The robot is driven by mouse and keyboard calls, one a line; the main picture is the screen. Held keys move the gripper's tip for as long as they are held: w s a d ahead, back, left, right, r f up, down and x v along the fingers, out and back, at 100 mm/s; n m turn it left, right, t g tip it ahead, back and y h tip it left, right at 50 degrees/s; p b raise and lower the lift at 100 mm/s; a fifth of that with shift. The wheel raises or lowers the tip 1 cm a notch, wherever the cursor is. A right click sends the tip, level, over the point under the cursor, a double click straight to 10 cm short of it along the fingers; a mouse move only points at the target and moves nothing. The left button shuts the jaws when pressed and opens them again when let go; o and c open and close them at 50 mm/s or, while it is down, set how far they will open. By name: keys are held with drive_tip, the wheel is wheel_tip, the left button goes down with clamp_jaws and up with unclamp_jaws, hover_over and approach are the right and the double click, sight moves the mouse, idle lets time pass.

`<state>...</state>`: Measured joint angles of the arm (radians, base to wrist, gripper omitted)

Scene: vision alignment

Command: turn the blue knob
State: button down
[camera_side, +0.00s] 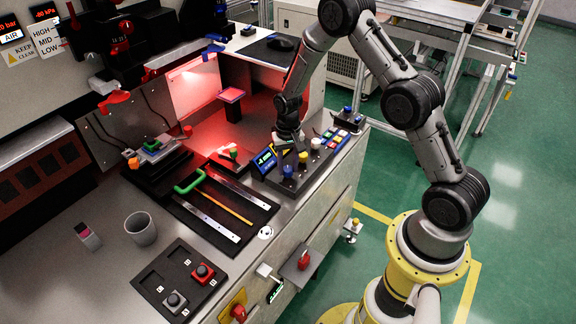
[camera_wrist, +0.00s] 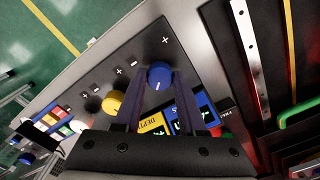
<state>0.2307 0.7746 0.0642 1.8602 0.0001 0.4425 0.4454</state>
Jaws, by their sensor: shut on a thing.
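The blue knob (camera_wrist: 159,75) sits on a dark control panel (camera_wrist: 139,57), with a light pointer line on its top and plus and minus marks nearby. My gripper (camera_wrist: 160,78) is shut on it, one finger on each side, in the wrist view. In the side view the blue knob (camera_side: 287,171) is at the near left end of the knob row, and my wrist (camera_side: 287,125) comes down behind the panel. The fingertips are hard to make out there.
A yellow knob (camera_wrist: 112,101) stands beside the blue one, with a white knob (camera_side: 315,143) further along. A blue-framed display (camera_side: 265,158) is close to the gripper. A black tray (camera_side: 215,237) with metal strips lies to the left. A grey cup (camera_side: 141,229) stands on the bench.

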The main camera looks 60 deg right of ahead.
sight(288, 168)
drive_tip(key=shift+n, duration=0.3)
drive_tip(key=n, duration=0.9)
idle(0.3)
idle(0.3)
drive_tip(key=c, duration=0.5)
unclamp_jaws()
drive_tip(key=shift+r, duration=0.1)
wheel_tip(288, 168, up, 14)
